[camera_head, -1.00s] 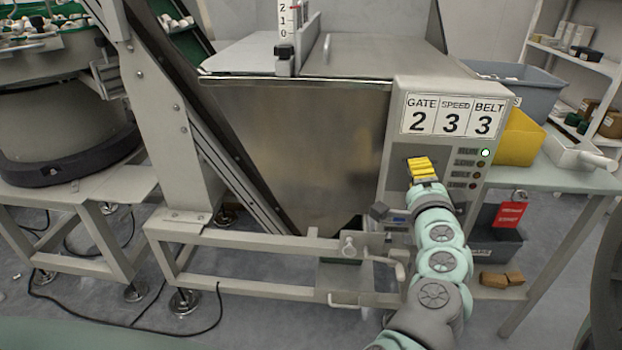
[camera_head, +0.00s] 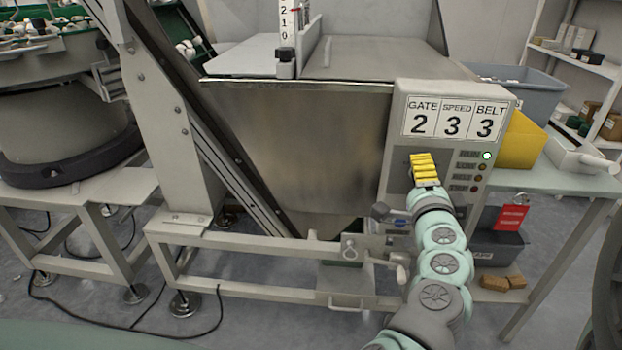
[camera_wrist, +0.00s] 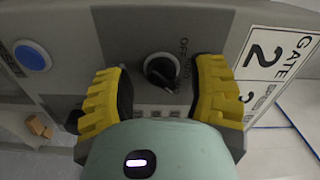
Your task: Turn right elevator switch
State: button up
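The control box (camera_head: 400,120) stands at the right of the hopper and carries a sign reading GATE 2, SPEED 3, BELT 3. My gripper (camera_head: 423,160) with yellow fingers is in front of the box's face and hides part of it. In the wrist view my gripper (camera_wrist: 162,95) is open, one finger on each side of a black rotary switch (camera_wrist: 160,70). The switch has a label beginning OFF beside it. The fingers look apart from the switch. A blue round button (camera_wrist: 33,56) is at the left of the wrist view.
A green indicator (camera_head: 487,155) is lit on the box. A metal hopper (camera_head: 290,150) is left of the box. A yellow bin (camera_head: 520,141) and a table (camera_head: 550,180) are to its right. A red tag (camera_head: 511,217) hangs below the table edge.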

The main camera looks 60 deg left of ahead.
jog(key=shift+d, duration=0.1)
jog(key=v, duration=1.2)
jog(key=shift+s, duration=0.1)
dwell(0.4)
